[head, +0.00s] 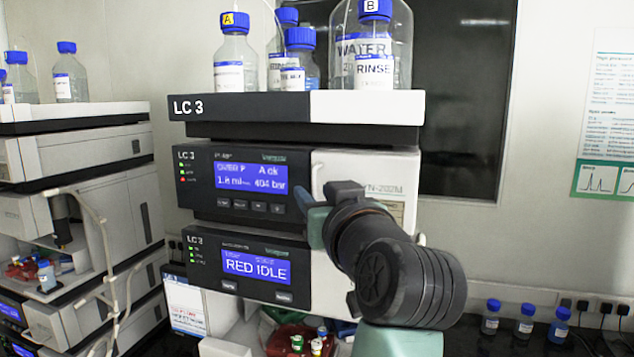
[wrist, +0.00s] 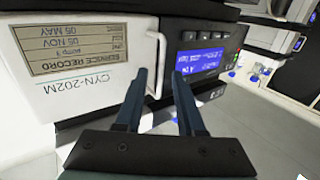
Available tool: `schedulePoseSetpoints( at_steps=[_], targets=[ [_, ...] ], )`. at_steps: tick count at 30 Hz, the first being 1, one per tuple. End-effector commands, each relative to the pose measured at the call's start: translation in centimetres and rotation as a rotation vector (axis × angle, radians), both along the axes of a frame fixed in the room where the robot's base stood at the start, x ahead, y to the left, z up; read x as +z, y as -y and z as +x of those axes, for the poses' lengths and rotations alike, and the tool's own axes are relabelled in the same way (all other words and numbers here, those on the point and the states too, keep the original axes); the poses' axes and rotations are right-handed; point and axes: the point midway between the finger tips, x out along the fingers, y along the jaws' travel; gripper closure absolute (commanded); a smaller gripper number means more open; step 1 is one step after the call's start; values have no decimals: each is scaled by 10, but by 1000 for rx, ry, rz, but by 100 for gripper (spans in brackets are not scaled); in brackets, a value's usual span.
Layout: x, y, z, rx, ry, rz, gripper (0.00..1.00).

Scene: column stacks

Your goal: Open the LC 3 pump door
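The LC 3 pump module has a dark panel with a blue display (head: 237,176) reading 404 bar. To its right is the white pump door (head: 350,162), which looks closed and is partly hidden by my arm. A slim white handle (head: 316,178) stands at the door's left edge. My gripper (head: 316,197) is in front of this handle. In the wrist view, the door (wrist: 75,85) with its service record label is upside down. The handle (wrist: 156,50) lies between the open fingers of my gripper (wrist: 160,72); contact cannot be told.
Below the pump is another LC 3 module (head: 240,265) reading RED IDLE. Bottles, including a rinse bottle (head: 375,50), stand on top of the stack. A second stack (head: 75,160) with tubing is at left. Small bottles (head: 525,320) stand on the bench at right.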

Motion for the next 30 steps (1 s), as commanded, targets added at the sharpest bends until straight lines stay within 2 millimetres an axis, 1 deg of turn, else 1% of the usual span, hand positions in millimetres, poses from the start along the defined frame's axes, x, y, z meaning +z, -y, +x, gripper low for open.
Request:
schedulePoseSetpoints(
  at_steps=[3, 9, 11, 15, 16, 30],
  targets=[
    [0, -1, 3, 0, 1, 0, 62],
    [0, -1, 3, 0, 1, -1, 62],
    [0, -1, 3, 0, 1, 0, 71],
    [0, -1, 3, 0, 1, 0, 96],
    [0, -1, 3, 0, 1, 0, 100],
    [0, -1, 2, 0, 2, 0, 100]
  ],
)
